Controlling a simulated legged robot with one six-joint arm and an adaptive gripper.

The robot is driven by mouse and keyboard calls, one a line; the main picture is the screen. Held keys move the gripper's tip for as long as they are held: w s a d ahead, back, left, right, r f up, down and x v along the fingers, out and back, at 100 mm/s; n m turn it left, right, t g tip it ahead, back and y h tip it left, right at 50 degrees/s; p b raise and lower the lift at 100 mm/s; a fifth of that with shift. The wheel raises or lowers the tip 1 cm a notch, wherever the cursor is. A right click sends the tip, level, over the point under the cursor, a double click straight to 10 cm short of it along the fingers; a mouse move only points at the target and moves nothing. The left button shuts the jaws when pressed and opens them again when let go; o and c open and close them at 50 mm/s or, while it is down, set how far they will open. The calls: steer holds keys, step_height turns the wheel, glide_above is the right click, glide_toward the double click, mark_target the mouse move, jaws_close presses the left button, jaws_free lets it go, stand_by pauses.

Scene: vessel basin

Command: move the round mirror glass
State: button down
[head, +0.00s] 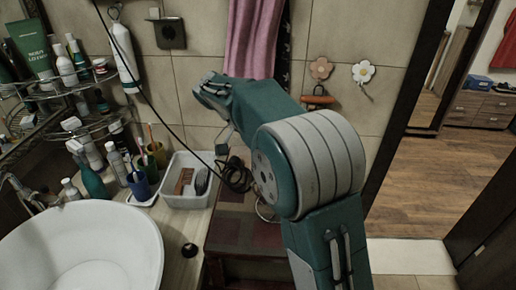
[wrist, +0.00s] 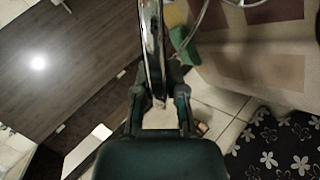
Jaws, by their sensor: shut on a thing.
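My gripper (wrist: 159,96) shows at the lower middle of the wrist view. Its two dark green fingers are closed in on a thin, shiny, chrome-like piece, which looks like the round mirror glass (wrist: 152,45) seen nearly edge-on. The piece runs from between the fingers up to the top edge of the view, where it is cut off. Its round face does not show from this angle. In the head view my arm reaches up and to the left towards the tiled wall, and I cannot make out the fingers or the mirror glass there.
A white basin (head: 80,245) stands at the lower left of the head view. A white tray (head: 187,200), a blue cup (head: 139,186) and wire shelves (head: 75,85) with bottles crowd the left. A pink towel (head: 252,40) hangs behind my arm. Wooden floor (head: 435,190) lies clear at right.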

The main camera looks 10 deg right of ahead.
steer(key=d, duration=0.3)
steer(key=shift+d+f, duration=0.15)
steer(key=shift+d, duration=0.15)
steer(key=shift+a, duration=1.55)
steer(key=c, duration=0.9)
jaws_free()
steer(key=shift+a, duration=0.1)
steer(key=shift+o, duration=1)
steer(key=shift+w+d, duration=0.1)
steer(key=shift+d, duration=0.95)
